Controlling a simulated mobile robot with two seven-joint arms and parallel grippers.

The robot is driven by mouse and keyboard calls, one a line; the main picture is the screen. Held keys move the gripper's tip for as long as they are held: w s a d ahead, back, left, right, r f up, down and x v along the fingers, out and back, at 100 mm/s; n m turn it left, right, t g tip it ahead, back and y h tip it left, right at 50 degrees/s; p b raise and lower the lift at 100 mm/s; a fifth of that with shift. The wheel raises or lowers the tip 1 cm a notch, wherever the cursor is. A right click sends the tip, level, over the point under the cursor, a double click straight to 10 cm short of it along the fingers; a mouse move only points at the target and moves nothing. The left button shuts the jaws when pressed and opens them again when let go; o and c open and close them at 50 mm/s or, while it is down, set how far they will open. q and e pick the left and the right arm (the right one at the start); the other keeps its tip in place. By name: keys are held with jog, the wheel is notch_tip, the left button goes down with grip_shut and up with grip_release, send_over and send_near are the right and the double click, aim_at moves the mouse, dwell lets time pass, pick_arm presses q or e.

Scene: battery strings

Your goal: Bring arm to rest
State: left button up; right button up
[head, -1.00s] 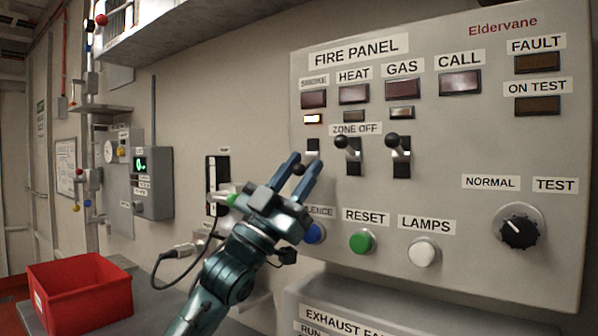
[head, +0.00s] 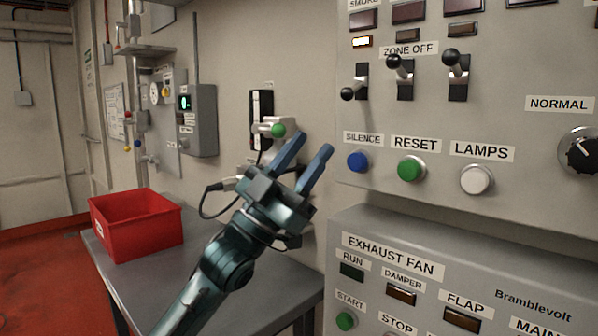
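My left gripper (head: 308,158) is in the middle of the head view, with its two blue fingers apart and nothing between them. It is to the left of the fire panel (head: 520,205) in the picture and appears clear of it. The left zone-off lever (head: 348,93) points down, while the middle lever (head: 394,62) and right lever (head: 450,56) point up. The small lamp under the smoke window (head: 362,42) is lit. My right gripper is not in view.
An exhaust fan panel (head: 465,270) stands below the fire panel. A red bin (head: 150,235) sits on a grey table (head: 150,290) at the left. A slotted wall unit with a green-ended handle (head: 278,130) is behind my fingers. Open red floor lies at far left.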

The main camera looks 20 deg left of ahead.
pick_arm(q)
jog(key=shift+v, duration=0.95)
